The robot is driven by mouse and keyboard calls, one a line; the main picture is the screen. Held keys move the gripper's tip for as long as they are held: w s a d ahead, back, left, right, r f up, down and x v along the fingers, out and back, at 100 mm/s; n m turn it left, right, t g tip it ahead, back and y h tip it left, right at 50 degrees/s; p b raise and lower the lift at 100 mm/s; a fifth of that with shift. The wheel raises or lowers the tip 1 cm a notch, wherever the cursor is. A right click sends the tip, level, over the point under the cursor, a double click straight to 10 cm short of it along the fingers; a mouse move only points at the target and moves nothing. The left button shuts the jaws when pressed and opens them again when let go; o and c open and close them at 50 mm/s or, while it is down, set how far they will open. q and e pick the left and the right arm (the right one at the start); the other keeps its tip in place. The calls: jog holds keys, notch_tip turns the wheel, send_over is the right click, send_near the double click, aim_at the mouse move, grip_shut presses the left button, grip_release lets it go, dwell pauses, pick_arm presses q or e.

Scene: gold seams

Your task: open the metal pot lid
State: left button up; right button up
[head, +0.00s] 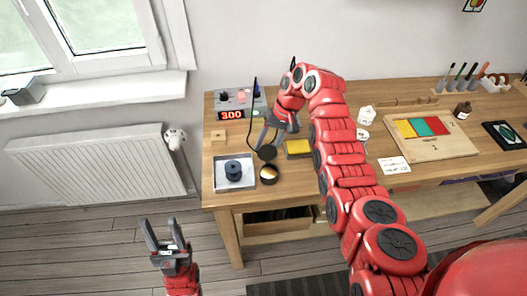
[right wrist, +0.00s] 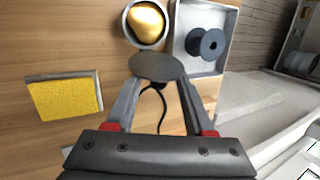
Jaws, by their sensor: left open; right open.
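The metal pot (head: 268,175) is a small dark round pot near the table's front left. Its mouth is uncovered and gold shows inside; it also appears at the top of the right wrist view (right wrist: 131,38). The dark disc-shaped lid (head: 267,153) is off the mouth, at the pot's rear edge; I cannot tell whether it is joined to the pot. My right gripper (right wrist: 160,82) is open, its fingertips at either side of the lid (right wrist: 158,67); contact is unclear. My left gripper (head: 163,233) is open and empty, left of the table's front, with floor behind it.
A tray with a dark spool (head: 234,170) stands just left of the pot. A yellow pad (head: 299,148) lies to its right. A control box reading 300 (head: 232,114), with a black cable, is behind. A wooden board with coloured panels (head: 430,135) is farther right.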

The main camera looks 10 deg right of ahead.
jog(key=b+v, duration=0.2)
jog(key=v, duration=1.2)
jog(key=shift+o, duration=0.2)
jog(key=shift+s+f, duration=0.1)
jog(key=shift+s, duration=0.05)
